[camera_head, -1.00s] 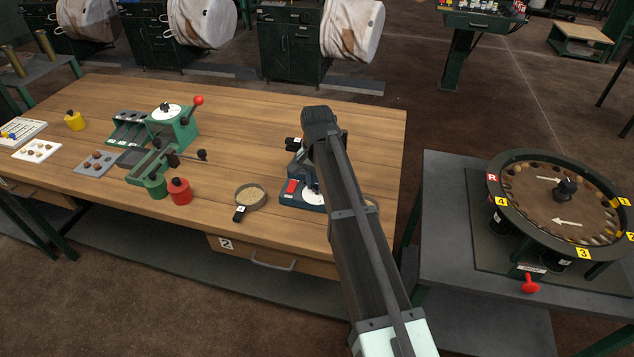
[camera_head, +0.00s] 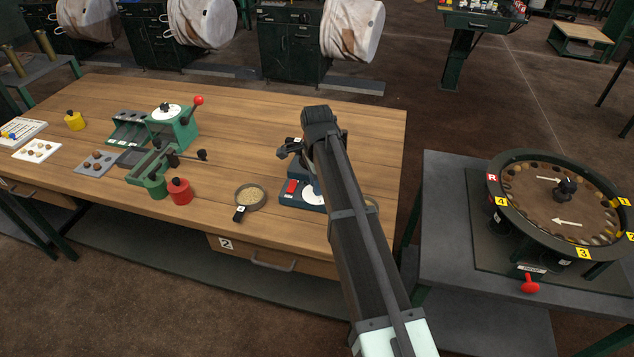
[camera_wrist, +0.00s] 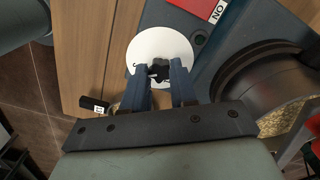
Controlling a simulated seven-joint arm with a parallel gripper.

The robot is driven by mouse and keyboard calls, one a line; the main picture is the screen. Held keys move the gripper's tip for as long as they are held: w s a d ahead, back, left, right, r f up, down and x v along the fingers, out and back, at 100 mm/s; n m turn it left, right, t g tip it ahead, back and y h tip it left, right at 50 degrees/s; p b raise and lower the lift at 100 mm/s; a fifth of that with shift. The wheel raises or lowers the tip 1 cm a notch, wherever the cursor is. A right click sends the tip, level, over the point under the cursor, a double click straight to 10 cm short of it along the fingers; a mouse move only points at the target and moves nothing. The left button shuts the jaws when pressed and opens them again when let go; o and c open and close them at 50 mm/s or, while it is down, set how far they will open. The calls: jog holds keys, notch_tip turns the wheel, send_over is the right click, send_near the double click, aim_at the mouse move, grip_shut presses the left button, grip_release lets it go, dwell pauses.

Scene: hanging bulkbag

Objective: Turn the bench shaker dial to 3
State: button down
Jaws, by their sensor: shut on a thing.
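The bench shaker (camera_head: 300,206) is a dark blue unit near the right end of the wooden bench, partly hidden behind my arm. It has a red switch and a white round dial (camera_head: 311,196). In the wrist view the white dial (camera_wrist: 150,38) carries a black knob (camera_wrist: 160,70) at its centre. My gripper (camera_wrist: 160,76) has its two blue-grey fingers on either side of this knob, shut on it. The dial's numbers are mostly hidden or too small to read, so I cannot tell the setting. In the head view my arm hides the fingers.
A dark round pan (camera_wrist: 262,82) sits on the shaker body close beside my fingers. A sieve of grain (camera_head: 251,196) with a black tagged handle lies left of the shaker. A green press (camera_head: 172,132) and a red weight (camera_head: 180,192) stand farther left.

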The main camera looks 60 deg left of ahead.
jog(key=shift+m, duration=0.3)
dwell(0.4)
jog(key=c, duration=0.9)
grip_release()
notch_tip(320, 180, up, 14)
jog(key=shift+f, duration=0.1)
